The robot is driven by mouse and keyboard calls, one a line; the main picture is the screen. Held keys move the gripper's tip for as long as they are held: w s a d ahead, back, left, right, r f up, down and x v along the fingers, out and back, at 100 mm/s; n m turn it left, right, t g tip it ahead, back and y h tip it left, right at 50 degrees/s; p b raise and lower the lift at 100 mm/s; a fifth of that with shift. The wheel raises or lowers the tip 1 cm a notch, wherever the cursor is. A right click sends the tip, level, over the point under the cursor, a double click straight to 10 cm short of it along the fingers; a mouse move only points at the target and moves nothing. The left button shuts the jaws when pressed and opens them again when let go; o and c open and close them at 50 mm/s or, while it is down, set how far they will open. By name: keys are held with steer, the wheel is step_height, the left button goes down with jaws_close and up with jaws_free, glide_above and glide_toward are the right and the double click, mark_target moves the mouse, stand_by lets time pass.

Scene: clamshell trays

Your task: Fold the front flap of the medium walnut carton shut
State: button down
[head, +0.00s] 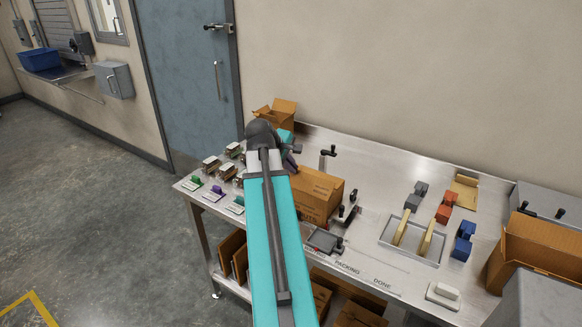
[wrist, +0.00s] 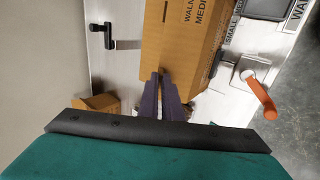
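The medium walnut carton (head: 316,203) is a brown box on the steel table, just right of my forearm in the head view. My arm covers its left part. In the wrist view the carton (wrist: 185,40) fills the upper middle, with dark printing partly readable as "WALN" and "MEDI". My gripper (wrist: 161,76) shows two dark purple fingers close together, with nothing seen between them. Their tips overlap the carton's lower edge in that view; I cannot tell whether they touch it. In the head view the gripper is mostly hidden behind my arm. I cannot make out the front flap's position.
A black-handled clamp (head: 328,153) stands behind the carton, and an orange-handled one (wrist: 258,92) is beside it. An open carton (head: 278,113) stands at the back left. A grey tray (head: 415,256) and a large open carton (head: 540,246) lie to the right.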

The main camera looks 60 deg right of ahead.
steer(key=shift+d+r+y+p, duration=0.25)
steer(key=shift+d+y+p, duration=0.05)
steer(key=shift+p, duration=0.25)
steer(key=shift+d+y+p, duration=0.4)
steer(key=shift+y+p, duration=0.2)
steer(key=shift+p, duration=0.45)
steer(key=shift+w+d+f+y+p, duration=0.1)
steer(key=shift+d+f+y+p, duration=0.2)
steer(key=shift+d+y+p, duration=0.45)
steer(key=y+p, duration=0.1)
steer(key=d+f+y+p, duration=0.1)
steer(key=y, duration=0.1)
steer(key=f+y+p, duration=0.1)
steer(key=shift+d+f+y+p, duration=0.2)
steer(key=shift+f+y+p, duration=0.05)
steer(key=shift+y+p, duration=0.15)
steer(key=shift+a, duration=0.1)
steer(key=c, duration=1.9)
jaws_free()
steer(key=shift+f, duration=0.1)
steer(key=shift+c, duration=0.2)
